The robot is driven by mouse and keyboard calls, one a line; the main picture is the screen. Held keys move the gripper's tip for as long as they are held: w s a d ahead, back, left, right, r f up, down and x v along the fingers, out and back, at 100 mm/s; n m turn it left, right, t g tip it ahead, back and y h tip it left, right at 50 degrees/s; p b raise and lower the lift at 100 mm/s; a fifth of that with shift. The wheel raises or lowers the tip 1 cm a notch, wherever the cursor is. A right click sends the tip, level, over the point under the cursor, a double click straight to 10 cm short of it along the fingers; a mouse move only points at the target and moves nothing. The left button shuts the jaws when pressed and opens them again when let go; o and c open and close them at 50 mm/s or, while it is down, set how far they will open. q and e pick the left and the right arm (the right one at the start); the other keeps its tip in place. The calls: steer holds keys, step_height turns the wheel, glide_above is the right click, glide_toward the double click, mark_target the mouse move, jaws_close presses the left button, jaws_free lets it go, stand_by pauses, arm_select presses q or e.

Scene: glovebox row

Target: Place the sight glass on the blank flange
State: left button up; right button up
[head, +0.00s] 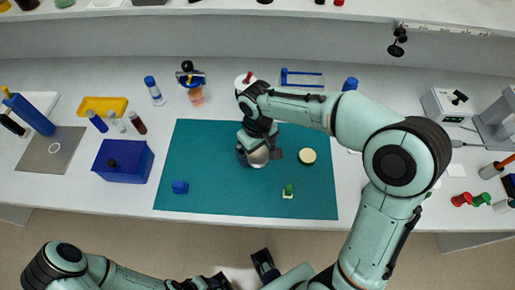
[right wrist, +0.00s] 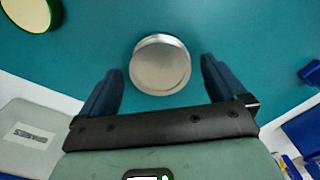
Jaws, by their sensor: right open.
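A round silvery metal piece (right wrist: 160,66) stands on the teal mat and also shows in the head view (head: 258,158). Its top is a smooth disc with a second rim visible behind it. I cannot tell whether it is the sight glass, the blank flange, or both stacked. My right gripper (right wrist: 162,88) is open above it, with one finger on each side and gaps between fingers and metal. In the head view the right gripper (head: 259,146) partly hides the piece. A cream disc with a dark green rim (head: 307,156) lies to its right. My left arm is at the lower edge, its gripper unclear.
The teal mat (head: 215,190) also bears a small blue block (head: 180,187) and a small green-and-white piece (head: 288,190). A blue box (head: 122,162), a yellow tray (head: 103,105) and vials stand left. Instruments (head: 450,105) stand right.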

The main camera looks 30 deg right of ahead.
mark_target(258, 153)
step_height(258, 153, up, 12)
steer(key=p, duration=0.1)
steer(key=shift+p, duration=0.4)
stand_by(0.3)
